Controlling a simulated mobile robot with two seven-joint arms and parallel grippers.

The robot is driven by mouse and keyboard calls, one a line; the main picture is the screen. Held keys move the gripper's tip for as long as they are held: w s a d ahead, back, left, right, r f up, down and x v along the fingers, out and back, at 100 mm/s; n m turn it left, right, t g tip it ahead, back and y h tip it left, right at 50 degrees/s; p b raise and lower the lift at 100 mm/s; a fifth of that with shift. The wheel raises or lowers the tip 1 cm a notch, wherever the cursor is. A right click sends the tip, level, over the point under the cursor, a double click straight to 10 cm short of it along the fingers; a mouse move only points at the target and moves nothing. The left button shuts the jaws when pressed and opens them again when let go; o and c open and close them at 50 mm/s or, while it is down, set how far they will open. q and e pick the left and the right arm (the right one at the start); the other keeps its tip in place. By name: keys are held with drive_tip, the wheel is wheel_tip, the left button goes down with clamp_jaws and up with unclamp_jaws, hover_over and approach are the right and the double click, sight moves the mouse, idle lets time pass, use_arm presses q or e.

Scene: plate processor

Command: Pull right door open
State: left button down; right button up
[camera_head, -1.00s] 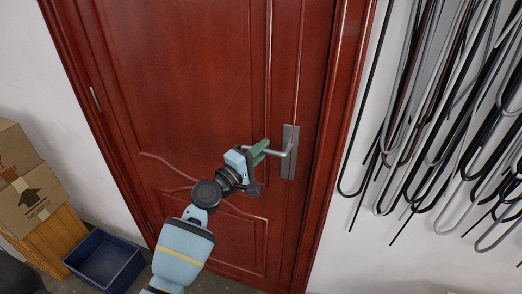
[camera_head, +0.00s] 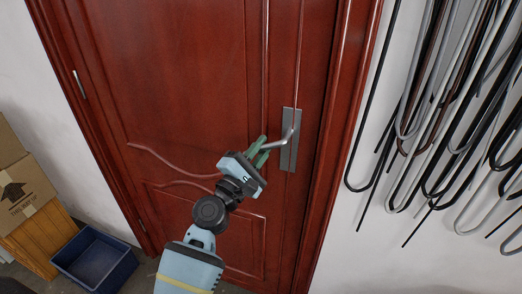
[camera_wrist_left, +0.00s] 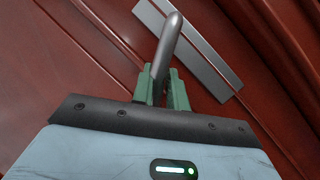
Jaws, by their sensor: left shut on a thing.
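The red-brown panelled door (camera_head: 190,85) fills the middle of the head view, standing in its frame. Its silver lever handle (camera_head: 288,139) sits on a tall metal plate at the door's right side and tilts down to the left. My left gripper (camera_head: 261,150) has its green fingers shut on the handle's free end. In the left wrist view the handle (camera_wrist_left: 168,45) runs between the green fingers (camera_wrist_left: 162,88). My right gripper does not show.
Bent metal rods (camera_head: 440,110) hang on the white wall right of the door. A dark blue bin (camera_head: 95,262) stands on the floor at lower left, beside a cardboard box (camera_head: 22,190) on a wooden stand. A hinge shows on the door's left side.

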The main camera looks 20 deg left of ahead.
use_arm(q)
drive_tip(key=shift+d+f+n+y+b, duration=0.15)
drive_tip(key=shift+f+n+y+b, duration=0.25)
drive_tip(key=shift+n, duration=0.2)
drive_tip(key=shift+d+n+t, duration=0.1)
drive_tip(key=shift+n+t, duration=0.2)
drive_tip(key=shift+t, duration=0.1)
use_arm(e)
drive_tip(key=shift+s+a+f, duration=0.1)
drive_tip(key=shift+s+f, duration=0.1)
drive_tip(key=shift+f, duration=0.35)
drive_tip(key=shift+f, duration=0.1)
